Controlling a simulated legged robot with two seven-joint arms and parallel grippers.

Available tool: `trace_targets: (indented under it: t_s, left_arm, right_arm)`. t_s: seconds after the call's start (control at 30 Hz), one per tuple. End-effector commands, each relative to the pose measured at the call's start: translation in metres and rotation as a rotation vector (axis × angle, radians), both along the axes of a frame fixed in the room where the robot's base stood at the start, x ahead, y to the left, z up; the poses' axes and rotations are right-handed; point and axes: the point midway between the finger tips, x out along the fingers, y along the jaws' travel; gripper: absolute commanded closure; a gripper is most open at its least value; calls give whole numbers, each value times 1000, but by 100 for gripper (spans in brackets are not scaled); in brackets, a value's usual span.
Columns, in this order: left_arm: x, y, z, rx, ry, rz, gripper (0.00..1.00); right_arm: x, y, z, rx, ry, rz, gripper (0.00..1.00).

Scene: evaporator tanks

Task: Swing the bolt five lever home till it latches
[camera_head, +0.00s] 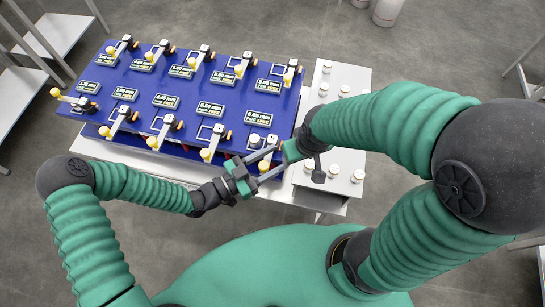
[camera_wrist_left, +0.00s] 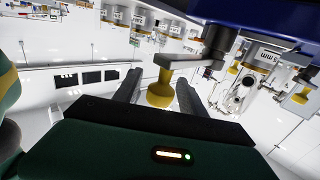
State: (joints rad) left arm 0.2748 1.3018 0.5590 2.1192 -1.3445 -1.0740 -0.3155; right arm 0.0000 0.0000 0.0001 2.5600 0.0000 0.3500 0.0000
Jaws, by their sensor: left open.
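A blue panel (camera_head: 190,92) carries two rows of levers with yellow knobs, with labelled plates between them. The lever at the near right corner has its yellow knob (camera_head: 264,166) at my left gripper (camera_head: 279,159). In the left wrist view the yellow knob (camera_wrist_left: 160,92) stands between the two dark fingers, which are open around it; contact cannot be told. The lever's grey arm (camera_wrist_left: 185,63) runs right from the knob to a dark pivot (camera_wrist_left: 219,43). I cannot read a bolt number on it. My right gripper (camera_head: 303,160) is close by at the panel's right edge, its jaws unclear.
Another lever (camera_head: 72,100) at the panel's left end points outward, left of the edge. A grey plate (camera_head: 342,160) with several white-capped posts lies to the right of the panel. A grey shelf (camera_head: 55,35) stands at far left. My two arms are close together near the corner.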

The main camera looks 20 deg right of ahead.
Motion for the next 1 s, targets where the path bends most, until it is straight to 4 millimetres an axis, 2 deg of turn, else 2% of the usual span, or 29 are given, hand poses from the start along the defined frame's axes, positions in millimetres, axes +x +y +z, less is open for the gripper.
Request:
trace_targets:
  t_s: [0.1,0.47,1.0]
  left_arm:
    - [0,0,0,0,0,0,54]
    - [0,1,0,0,0,1,100]
    - [1,1,0,0,0,2,100]
  right_arm:
    - [0,0,0,0,0,0,47]
    - [0,0,0,0,0,0,47]
    - [0,0,0,0,0,0,47]
